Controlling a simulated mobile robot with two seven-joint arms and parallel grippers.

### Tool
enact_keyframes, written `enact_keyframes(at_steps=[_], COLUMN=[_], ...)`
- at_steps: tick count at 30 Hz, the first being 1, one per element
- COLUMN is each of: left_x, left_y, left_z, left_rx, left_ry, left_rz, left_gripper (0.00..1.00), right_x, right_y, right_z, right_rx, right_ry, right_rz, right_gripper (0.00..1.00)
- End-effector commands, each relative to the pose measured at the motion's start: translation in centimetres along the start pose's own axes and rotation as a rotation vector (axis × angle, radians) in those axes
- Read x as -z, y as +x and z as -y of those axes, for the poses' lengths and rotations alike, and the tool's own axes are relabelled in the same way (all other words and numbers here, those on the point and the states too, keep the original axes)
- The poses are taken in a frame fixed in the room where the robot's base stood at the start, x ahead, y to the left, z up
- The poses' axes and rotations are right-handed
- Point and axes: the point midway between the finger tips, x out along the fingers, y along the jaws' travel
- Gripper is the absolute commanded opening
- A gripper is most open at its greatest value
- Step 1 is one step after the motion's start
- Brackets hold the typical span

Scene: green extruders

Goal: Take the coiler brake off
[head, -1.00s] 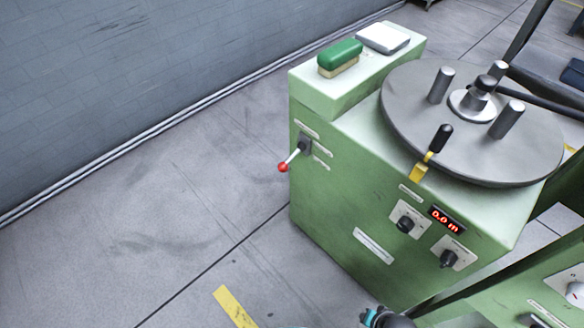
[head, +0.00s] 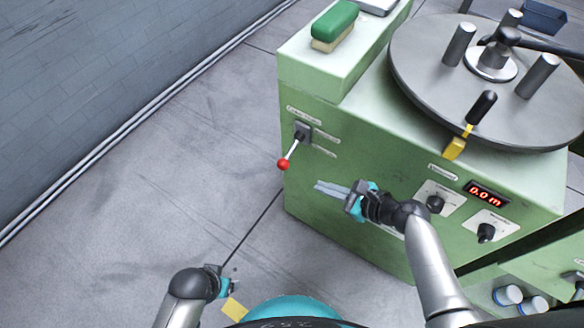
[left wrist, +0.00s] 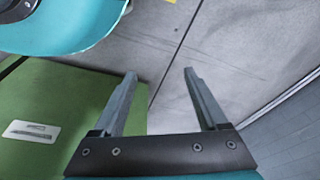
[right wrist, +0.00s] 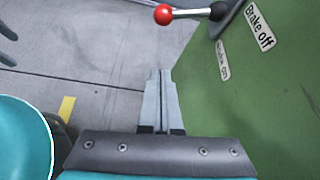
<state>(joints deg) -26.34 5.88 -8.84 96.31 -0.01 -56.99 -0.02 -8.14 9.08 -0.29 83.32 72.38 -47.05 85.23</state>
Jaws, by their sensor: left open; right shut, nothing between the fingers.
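The coiler brake lever is a short metal rod with a red knob (head: 283,164), on the left of the green machine's front in the head view. The rod slants down and left from its dark pivot. The red knob (right wrist: 163,14) shows at the top of the right wrist view, near a "Brake off" label (right wrist: 260,27) and a second label (right wrist: 222,60). My right gripper (head: 318,188) is shut and empty, just below and right of the knob, not touching it. My left gripper (left wrist: 160,73) is open and empty, low at the left in the head view.
The green machine (head: 350,170) carries a round grey turntable (head: 430,75) with posts, a black-handled yellow lever (head: 480,108), two knobs and a red display (head: 487,194). A green-and-tan brush (head: 335,25) lies on top. Bare floor lies left of the machine.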

Motion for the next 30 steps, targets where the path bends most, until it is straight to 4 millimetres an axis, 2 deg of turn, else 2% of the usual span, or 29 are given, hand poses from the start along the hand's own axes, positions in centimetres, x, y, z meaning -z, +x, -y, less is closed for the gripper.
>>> enact_keyframes(at_steps=[11,17,30], left_x=[0.3,1.6,4.5], left_y=[-0.2,-1.3,-5.2], left_z=[0.0,0.1,0.2], left_rx=[0.0,0.001,0.005], left_ry=[-0.001,-0.002,-0.005], left_rz=[-0.006,-0.033,-0.102], left_gripper=[0.75,0.75,0.75], right_x=[0.1,0.2,0.2], right_y=[0.5,2.3,6.7], right_z=[0.0,0.0,0.0], right_rx=[0.001,0.001,0.001], right_ry=[-0.003,-0.004,-0.004], right_rz=[-0.002,-0.001,-0.002], right_gripper=[0.0,0.0,0.0])
